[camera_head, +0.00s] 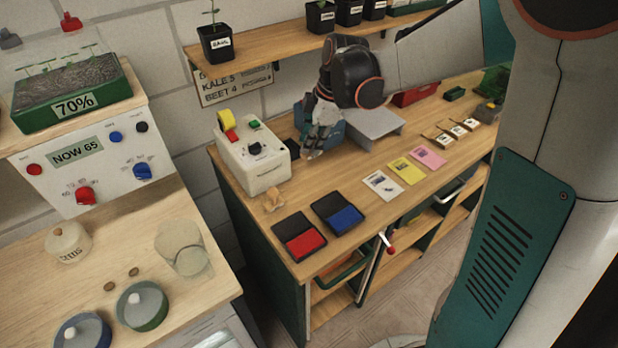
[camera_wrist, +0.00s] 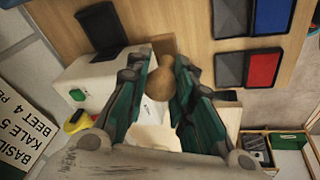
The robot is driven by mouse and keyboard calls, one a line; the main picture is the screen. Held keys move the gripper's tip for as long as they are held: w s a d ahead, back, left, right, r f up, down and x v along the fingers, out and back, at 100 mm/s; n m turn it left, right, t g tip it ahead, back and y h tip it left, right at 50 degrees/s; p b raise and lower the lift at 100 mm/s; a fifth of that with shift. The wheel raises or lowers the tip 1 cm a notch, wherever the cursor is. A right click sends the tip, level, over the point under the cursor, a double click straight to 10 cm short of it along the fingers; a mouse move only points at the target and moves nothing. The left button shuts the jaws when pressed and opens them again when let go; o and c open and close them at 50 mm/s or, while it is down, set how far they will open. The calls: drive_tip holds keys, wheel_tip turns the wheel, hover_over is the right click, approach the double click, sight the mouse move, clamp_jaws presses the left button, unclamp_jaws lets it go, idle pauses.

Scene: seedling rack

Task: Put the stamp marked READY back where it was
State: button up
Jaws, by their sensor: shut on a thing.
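My gripper (camera_head: 312,150) is low over the wooden bench, just right of the white control box. In the wrist view my gripper (camera_wrist: 160,100) has its two green-and-grey fingers on either side of a stamp with a round wooden knob (camera_wrist: 159,84). It is shut on this stamp. A wooden part shows beyond the knob; no marking can be read. In the head view the fingers hide the stamp. Another small wooden piece (camera_head: 272,199), perhaps a stamp, lies on the bench left of the ink pads.
A red ink pad (camera_head: 304,245) and a blue ink pad (camera_head: 345,218) lie near the front edge. White, yellow and pink cards (camera_head: 428,157) lie to their right. Small labelled wooden pieces (camera_head: 457,131) stand farther right. The white control box (camera_head: 253,165) is close to my gripper.

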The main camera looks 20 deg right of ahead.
wheel_tip(320, 180, down, 12)
drive_tip(key=b, duration=0.3)
drive_tip(key=shift+f, duration=0.15)
drive_tip(key=o, duration=0.8)
drive_tip(key=shift+o, duration=0.2)
drive_tip(key=p+v, duration=0.3)
drive_tip(key=v, duration=0.9)
drive_tip(key=s+a+r+m+t+h, duration=0.1)
drive_tip(key=s+r+m, duration=0.3)
drive_tip(key=s+m, duration=0.4)
drive_tip(key=s+a+r+m+t+h, duration=0.1)
drive_tip(key=s+r+m+t, duration=0.2)
drive_tip(key=s+m, duration=0.5)
drive_tip(key=shift+s+a+r+t, duration=0.35)
drive_tip(key=shift+s+r, duration=0.4)
drive_tip(key=shift+s, duration=1.55)
